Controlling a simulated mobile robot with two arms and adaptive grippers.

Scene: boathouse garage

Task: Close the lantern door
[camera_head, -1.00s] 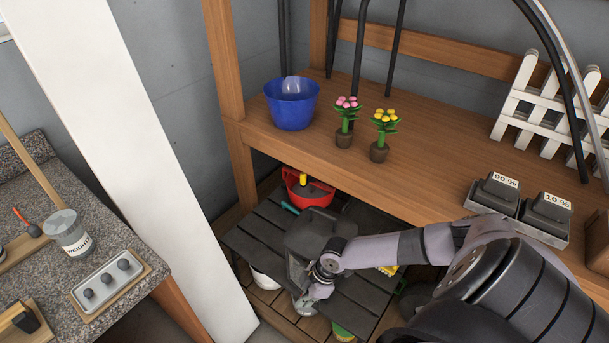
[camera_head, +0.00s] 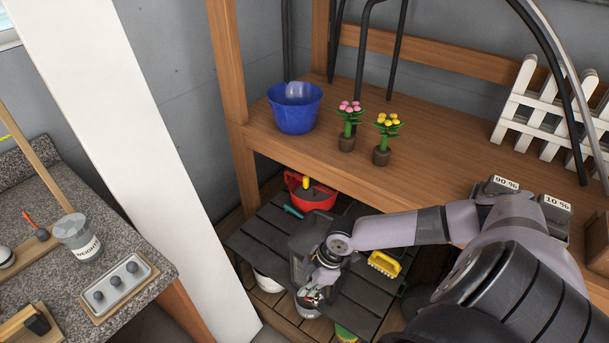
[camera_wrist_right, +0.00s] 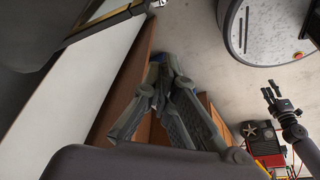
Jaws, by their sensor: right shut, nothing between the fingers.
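The dark grey lantern (camera_head: 304,234) stands on the black slatted shelf (camera_head: 265,237) in the head view. My right wrist covers its right and front parts. I cannot make out the door or how far it stands open. My right gripper (camera_head: 312,296) is at the lantern's front lower side, pointing down, shut and empty. In the right wrist view its fingertips (camera_wrist_right: 160,60) meet; no contact with the lantern can be made out. My left gripper (camera_wrist_right: 275,97) shows only in the right wrist view, far from the lantern, with its fingers apart.
The wooden shelf (camera_head: 425,165) above holds a blue pot (camera_head: 295,108) and flowers. A white post (camera_head: 130,140) rises at left.

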